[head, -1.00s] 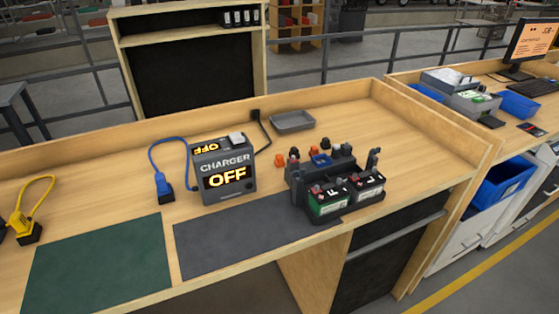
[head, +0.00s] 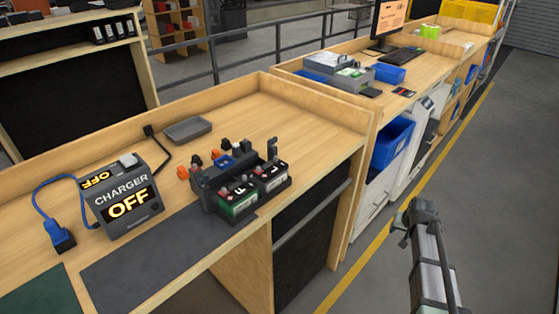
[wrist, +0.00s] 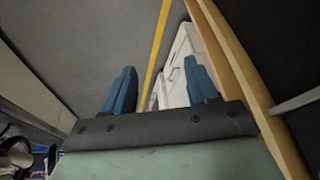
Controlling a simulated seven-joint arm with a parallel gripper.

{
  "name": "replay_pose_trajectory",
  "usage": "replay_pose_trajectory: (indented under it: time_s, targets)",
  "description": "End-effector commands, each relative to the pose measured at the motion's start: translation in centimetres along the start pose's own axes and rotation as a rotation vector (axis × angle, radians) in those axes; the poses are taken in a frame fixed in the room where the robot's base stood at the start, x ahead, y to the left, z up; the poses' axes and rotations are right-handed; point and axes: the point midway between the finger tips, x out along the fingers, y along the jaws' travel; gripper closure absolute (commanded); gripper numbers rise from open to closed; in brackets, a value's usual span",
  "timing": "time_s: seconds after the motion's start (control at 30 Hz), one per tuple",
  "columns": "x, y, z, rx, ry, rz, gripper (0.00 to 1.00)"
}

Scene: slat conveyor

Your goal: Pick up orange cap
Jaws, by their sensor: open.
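Small orange caps stand on the bench behind and left of the battery holder in the head view. My gripper (wrist: 162,88) shows two blue fingers wide apart in the wrist view, empty, over the floor and away from the caps. No cap shows in the wrist view.
The charger (head: 120,197), reading OFF, stands left with a blue cable plug (head: 60,238). A grey tray (head: 188,130) lies behind the caps. A dark mat (head: 150,255) covers the bench front. A second bench with blue bins (head: 388,74) is beyond.

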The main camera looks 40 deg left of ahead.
Motion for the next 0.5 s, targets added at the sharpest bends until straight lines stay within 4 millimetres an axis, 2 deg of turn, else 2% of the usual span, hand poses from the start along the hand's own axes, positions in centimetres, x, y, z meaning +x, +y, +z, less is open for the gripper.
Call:
replay_pose_trajectory:
  time_s: [0.03,0.2,0.37,0.5]
  targets:
    - [-1.4,-1.5,-2.5,-0.015,0.036,-0.009,0.42]
    - [-6.3,-6.2,-8.8,-0.055,0.141,-0.039,0.42]
    - [-11.7,-11.0,-14.2,-0.092,0.238,-0.073,0.42]
    - [-16.9,-15.4,-18.1,-0.125,0.319,-0.107,0.42]
